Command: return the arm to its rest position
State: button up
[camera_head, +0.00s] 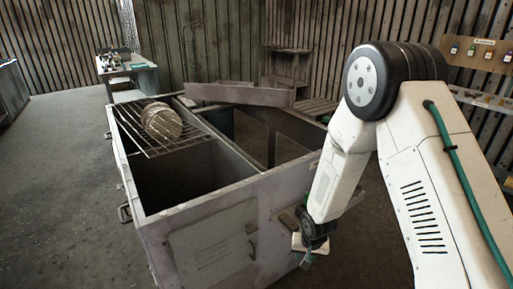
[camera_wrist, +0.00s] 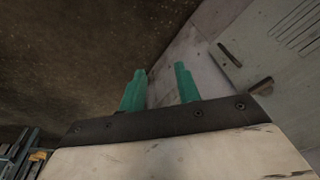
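My arm comes in at the right of the head view, bent, with its lower part hanging down. My gripper (camera_head: 306,262) is at its low end, beside the front right side of the grey metal blower housing (camera_head: 207,249). In the wrist view, the two green fingers of my gripper (camera_wrist: 161,80) stand apart with nothing between them. The housing's side panel (camera_wrist: 225,45) lies beyond the fingers, with dark handles on it. I cannot tell the exact gap between gripper and housing.
The housing is open on top. A wire grate (camera_head: 140,137) spans its far left part, with a round brownish filter-like thing (camera_head: 161,122) on it. A loose grey panel (camera_head: 240,94) lies across the back. A table (camera_head: 130,70) stands far left. The left floor is clear.

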jog(key=s+d+r, duration=0.3)
jog(key=s+r, duration=0.6)
jog(key=r, duration=0.4)
jog(key=s+d+r+n, duration=0.1)
jog(key=s+d+r, duration=0.2)
jog(key=s+r, duration=0.7)
jog(key=s+d+r+g, duration=0.1)
jog(key=s+d+r, duration=0.3)
jog(key=s+r, duration=0.6)
jog(key=shift+s+r+n, duration=0.25)
jog(key=shift+r+n, duration=0.15)
jog(key=shift+r, duration=3.65)
jog(key=shift+d, duration=0.1)
